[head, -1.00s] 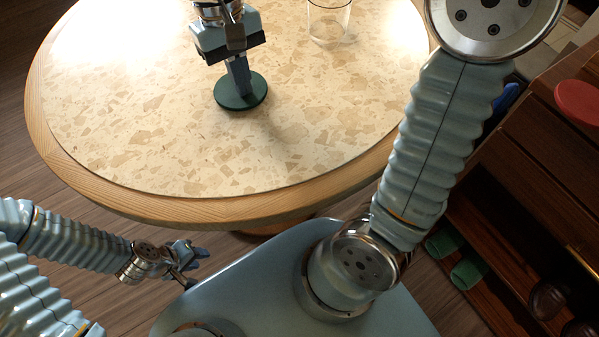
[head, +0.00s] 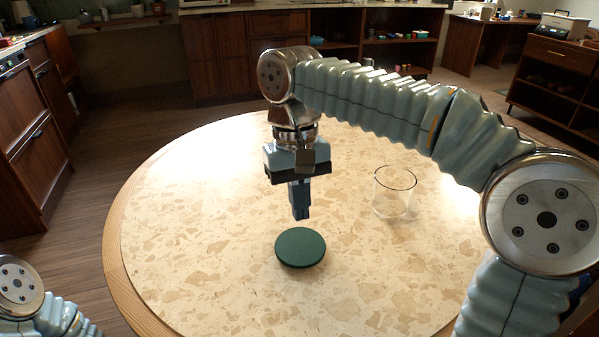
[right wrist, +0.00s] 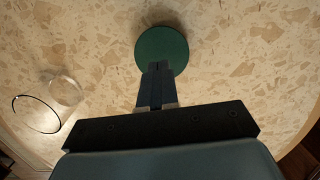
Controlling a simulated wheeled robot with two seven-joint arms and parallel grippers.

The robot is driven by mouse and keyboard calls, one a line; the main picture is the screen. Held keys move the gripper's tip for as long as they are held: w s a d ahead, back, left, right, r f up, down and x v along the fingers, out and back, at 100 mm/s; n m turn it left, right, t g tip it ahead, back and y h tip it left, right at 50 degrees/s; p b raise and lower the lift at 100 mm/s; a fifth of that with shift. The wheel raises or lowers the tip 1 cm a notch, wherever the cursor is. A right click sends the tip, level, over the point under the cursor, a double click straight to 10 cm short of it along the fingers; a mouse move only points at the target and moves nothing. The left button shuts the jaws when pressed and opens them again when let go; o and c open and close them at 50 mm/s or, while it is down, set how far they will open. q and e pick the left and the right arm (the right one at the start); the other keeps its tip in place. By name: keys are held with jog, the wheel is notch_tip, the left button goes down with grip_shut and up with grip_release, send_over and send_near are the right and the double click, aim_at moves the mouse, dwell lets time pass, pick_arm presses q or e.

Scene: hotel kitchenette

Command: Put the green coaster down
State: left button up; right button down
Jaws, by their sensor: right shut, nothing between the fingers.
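The green coaster (head: 300,247) is a dark green disc lying flat on the round stone-patterned table (head: 200,235). My right gripper (head: 301,217) points down above the coaster, with its fingers together and nothing held between them. It looks clear of the coaster. In the right wrist view the coaster (right wrist: 162,47) shows just beyond the tips of the closed fingers (right wrist: 157,66). Of my left arm, only a part shows at the lower left of the head view; its gripper is out of view.
A clear glass (head: 394,192) stands on the table to the right of the coaster; it also shows at the left of the right wrist view (right wrist: 38,114). The tabletop left of the coaster is bare. Wooden cabinets (head: 240,45) stand across the floor behind the table.

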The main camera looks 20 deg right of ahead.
notch_tip(320, 180, up, 6)
jog(key=w, duration=0.1)
